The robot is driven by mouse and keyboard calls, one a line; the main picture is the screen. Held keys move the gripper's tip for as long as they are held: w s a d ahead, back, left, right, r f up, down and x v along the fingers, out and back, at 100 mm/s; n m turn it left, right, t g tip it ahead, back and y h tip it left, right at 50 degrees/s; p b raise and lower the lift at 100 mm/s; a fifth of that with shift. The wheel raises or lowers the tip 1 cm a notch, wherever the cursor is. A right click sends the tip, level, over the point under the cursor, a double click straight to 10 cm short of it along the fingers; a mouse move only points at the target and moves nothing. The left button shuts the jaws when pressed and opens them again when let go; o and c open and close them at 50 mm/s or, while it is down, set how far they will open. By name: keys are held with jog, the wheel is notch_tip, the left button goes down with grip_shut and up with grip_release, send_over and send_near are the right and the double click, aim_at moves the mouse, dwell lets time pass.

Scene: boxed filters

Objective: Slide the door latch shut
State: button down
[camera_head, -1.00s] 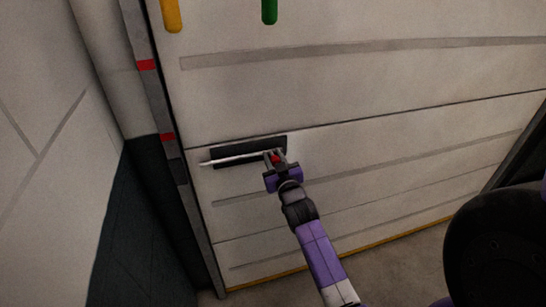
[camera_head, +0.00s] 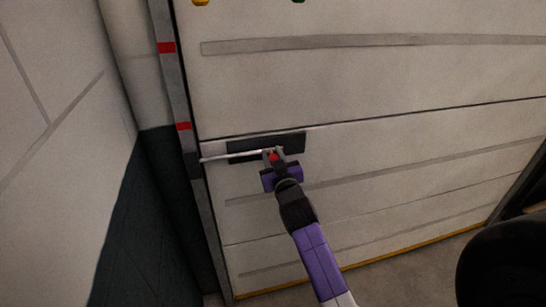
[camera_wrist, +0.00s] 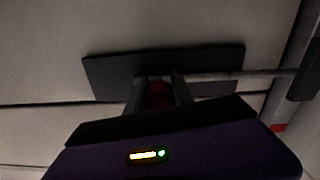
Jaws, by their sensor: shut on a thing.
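The latch is a dark plate (camera_head: 292,142) on the pale door, with a thin silver rod (camera_head: 235,155) along it and a red knob (camera_head: 273,157). The rod sticks out past the plate's left side, and its tip reaches the dark keeper (camera_head: 193,165) on the door frame. My gripper (camera_head: 273,153) is shut on the red knob, right of the plate's middle. In the wrist view the knob (camera_wrist: 159,94) shows between the fingers. There the rod (camera_wrist: 235,74) runs right to the dark keeper (camera_wrist: 305,72); how deep its tip sits is unclear.
The door (camera_head: 380,85) has grey horizontal strips and a yellow bottom edge. The grey frame (camera_head: 174,85) with red marks stands at its left, beside a pale and dark wall (camera_head: 70,110). Floor shows at the lower right.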

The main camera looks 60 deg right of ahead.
jog(key=c, duration=1.1)
grip_release()
jog(key=shift+w+a, duration=0.25)
jog(key=shift+a, duration=0.05)
jog(key=shift+d, duration=0.1)
jog(key=shift+s, duration=0.15)
jog(key=b+v, duration=0.1)
jog(key=v, duration=0.6)
jog(key=shift+s+a, duration=0.2)
jog(key=shift+a, duration=0.1)
